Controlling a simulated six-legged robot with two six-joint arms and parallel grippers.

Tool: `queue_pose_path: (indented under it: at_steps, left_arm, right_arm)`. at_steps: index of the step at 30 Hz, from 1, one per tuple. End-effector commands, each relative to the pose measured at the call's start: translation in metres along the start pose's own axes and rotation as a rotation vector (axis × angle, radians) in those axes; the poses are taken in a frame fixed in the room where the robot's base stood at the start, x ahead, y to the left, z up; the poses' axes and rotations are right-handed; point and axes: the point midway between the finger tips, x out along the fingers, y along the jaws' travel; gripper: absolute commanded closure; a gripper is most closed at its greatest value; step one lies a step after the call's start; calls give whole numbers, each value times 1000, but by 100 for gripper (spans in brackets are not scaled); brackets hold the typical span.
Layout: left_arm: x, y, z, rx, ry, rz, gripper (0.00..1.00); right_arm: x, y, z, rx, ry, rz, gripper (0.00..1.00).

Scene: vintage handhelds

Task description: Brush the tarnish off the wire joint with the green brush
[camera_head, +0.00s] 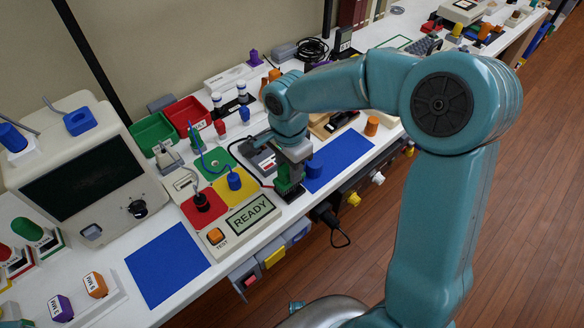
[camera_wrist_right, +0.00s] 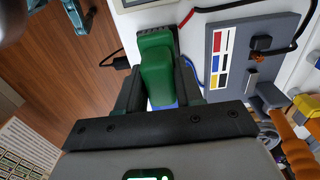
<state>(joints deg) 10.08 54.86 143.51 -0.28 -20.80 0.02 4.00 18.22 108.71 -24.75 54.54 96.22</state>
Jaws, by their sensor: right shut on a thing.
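My right gripper (camera_head: 289,176) is shut on the green brush (camera_head: 288,191). It holds the brush over the front edge of the white bench, just right of the test board. In the right wrist view the brush (camera_wrist_right: 156,68) sits between the dark fingers of the gripper (camera_wrist_right: 158,88). Beside it, apart from the brush, is a grey box (camera_wrist_right: 225,90) with a red, yellow and blue strip. A small brownish patch (camera_wrist_right: 258,57) by a black connector on this box may be the tarnished wire joint; I cannot tell for sure. My left gripper is not in view.
The test board (camera_head: 218,212) with a READY display is to the left. Blue mats (camera_head: 338,160) lie on both sides. A blue knob (camera_head: 314,168) stands close right of the brush. Green (camera_head: 152,132) and red bins (camera_head: 187,113) stand behind. Red and blue wires run near the brush.

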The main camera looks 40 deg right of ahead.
Motion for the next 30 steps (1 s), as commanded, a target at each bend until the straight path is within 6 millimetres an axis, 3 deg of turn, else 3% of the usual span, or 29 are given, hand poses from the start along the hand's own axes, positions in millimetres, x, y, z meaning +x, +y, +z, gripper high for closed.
queue_pose_path:
  at_steps: [8,24,30]
  left_arm:
    - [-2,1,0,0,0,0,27]
    - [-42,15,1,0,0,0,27]
    - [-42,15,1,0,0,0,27]
  right_arm:
    - [-3,0,0,0,0,-2,100]
    - [-59,0,0,0,0,-3,100]
    - [-61,0,0,-1,0,-2,100]
